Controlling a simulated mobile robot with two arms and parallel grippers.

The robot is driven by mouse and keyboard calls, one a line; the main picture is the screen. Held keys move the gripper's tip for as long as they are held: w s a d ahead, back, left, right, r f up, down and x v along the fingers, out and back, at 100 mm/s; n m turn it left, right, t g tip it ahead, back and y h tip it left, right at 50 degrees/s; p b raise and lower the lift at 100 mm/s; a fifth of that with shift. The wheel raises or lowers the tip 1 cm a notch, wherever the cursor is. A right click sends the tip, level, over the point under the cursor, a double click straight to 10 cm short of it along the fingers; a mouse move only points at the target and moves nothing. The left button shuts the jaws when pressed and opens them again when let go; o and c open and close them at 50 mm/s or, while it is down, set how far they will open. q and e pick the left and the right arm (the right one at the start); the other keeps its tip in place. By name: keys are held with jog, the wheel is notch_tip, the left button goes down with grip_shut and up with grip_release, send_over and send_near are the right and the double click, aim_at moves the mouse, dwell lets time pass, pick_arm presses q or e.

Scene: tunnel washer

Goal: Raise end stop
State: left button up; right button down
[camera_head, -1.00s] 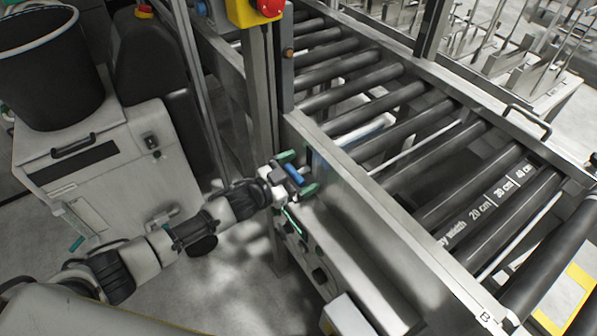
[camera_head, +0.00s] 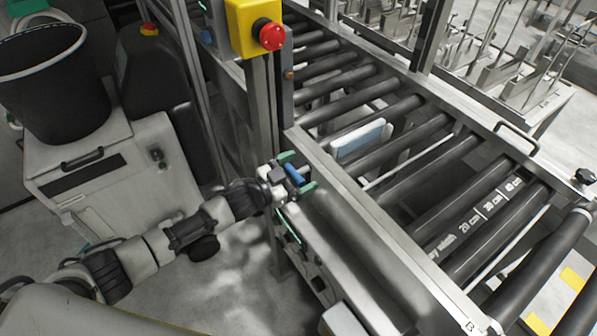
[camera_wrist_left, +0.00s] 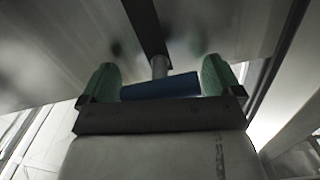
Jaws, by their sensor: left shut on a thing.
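My left gripper (camera_head: 298,173) is at the outer side of the conveyor frame, with its green fingers shut on a blue handle (camera_head: 294,177). In the left wrist view the blue handle (camera_wrist_left: 160,87) lies between the two green fingers (camera_wrist_left: 160,78), with a grey stem behind it. The end stop appears to be the pale blue-white plate (camera_head: 361,140) standing up between two rollers, above their tops. My right gripper is not in view.
Dark rollers (camera_head: 409,129) run along the conveyor beside a metal side rail (camera_head: 375,232). A yellow box with a red emergency button (camera_head: 271,36) is on the post above my gripper. A black bucket (camera_head: 52,85) stands on a pale machine at the left.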

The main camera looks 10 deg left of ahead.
pick_arm(q)
jog(key=shift+w+r, duration=0.15)
jog(key=shift+r, duration=0.25)
jog(key=o, duration=0.9)
jog(key=shift+s+a+f, duration=0.2)
jog(key=shift+s+a, duration=0.2)
jog(key=shift+s, duration=0.05)
jog(key=b+v, duration=0.2)
jog(key=v, duration=0.7)
jog(key=shift+s+a+r, duration=0.15)
jog(key=shift+s+a, duration=0.05)
jog(key=shift+s, duration=0.05)
